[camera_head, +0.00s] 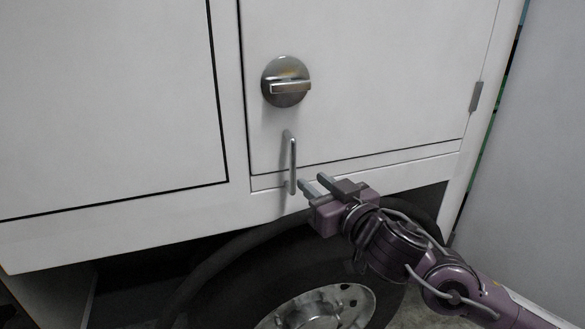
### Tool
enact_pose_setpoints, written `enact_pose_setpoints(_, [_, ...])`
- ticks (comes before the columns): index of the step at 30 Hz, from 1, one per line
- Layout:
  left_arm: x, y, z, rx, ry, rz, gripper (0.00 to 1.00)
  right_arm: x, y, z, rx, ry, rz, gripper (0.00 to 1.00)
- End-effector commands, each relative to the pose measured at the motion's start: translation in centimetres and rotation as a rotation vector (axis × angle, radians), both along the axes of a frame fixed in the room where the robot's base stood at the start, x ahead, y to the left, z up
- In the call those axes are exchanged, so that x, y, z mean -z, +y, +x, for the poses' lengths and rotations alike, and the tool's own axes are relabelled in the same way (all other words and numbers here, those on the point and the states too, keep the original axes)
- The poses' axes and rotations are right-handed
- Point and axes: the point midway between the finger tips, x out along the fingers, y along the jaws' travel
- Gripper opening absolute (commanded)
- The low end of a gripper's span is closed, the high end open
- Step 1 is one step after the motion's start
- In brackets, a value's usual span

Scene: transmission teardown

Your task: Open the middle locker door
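A white locker door (390,75) fills the upper middle and right of the head view, and looks closed in its frame. It has a round metal latch (286,82) with a horizontal bar, and a slim upright bar handle (292,165) near its lower left corner. A hinge (476,97) sits at its right edge. My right gripper (313,181) is just right of the handle's lower end, fingers pointing left toward it. A gap shows between the fingers, and nothing is seen between them. My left gripper is out of view.
Another white panel (105,100) with a dark seam lies to the left. A dark tire with a metal wheel (325,308) is below the door, under my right arm. A plain grey surface (540,170) stands at the right.

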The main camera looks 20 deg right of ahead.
Motion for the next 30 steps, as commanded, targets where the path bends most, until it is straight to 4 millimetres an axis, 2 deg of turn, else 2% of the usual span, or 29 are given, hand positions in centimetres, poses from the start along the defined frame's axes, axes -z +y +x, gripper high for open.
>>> enact_pose_setpoints(2, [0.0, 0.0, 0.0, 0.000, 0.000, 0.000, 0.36, -0.8, 0.8, -0.7, -0.017, -0.013, 0.003, 0.29])
enact_pose_setpoints(5, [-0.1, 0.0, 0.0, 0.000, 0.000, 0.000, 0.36, -1.2, 1.0, -0.5, -0.020, -0.017, 0.009, 0.29])
enact_pose_setpoints(21, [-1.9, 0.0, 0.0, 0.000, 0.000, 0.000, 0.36, -1.3, 2.6, 6.1, -0.020, -0.018, 0.008, 0.29])
enact_pose_setpoints(30, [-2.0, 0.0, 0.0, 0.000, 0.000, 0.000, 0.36, -1.1, 2.7, 6.6, -0.021, -0.016, 0.006, 0.29])
